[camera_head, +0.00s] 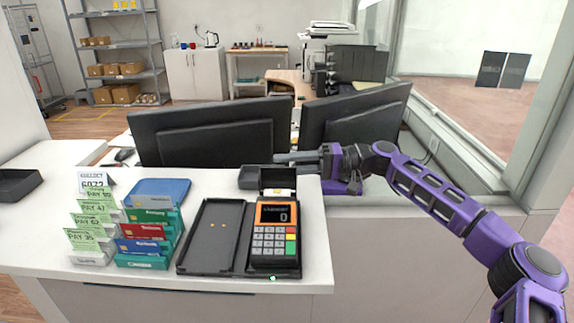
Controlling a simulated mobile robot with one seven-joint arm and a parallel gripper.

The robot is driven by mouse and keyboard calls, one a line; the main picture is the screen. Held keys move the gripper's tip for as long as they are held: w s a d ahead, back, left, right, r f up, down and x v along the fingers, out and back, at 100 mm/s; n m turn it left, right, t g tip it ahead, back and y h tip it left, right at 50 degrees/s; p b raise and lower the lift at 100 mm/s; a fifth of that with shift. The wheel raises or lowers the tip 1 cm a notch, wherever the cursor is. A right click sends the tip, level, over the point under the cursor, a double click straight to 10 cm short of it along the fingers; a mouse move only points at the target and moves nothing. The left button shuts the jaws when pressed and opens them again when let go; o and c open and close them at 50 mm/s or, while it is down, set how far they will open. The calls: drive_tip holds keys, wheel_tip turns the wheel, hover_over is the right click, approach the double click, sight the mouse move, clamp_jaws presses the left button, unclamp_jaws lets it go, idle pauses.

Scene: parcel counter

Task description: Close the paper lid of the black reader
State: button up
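The fingers look apart from the lid, but the depth gap is hard to judge. Whether they are open or shut is unclear. Nothing is seen held.
A black tray (208,232) lies directly left of the reader. Two monitors (212,133) stand behind the counter.

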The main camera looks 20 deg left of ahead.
clamp_jaws()
idle(1.4)
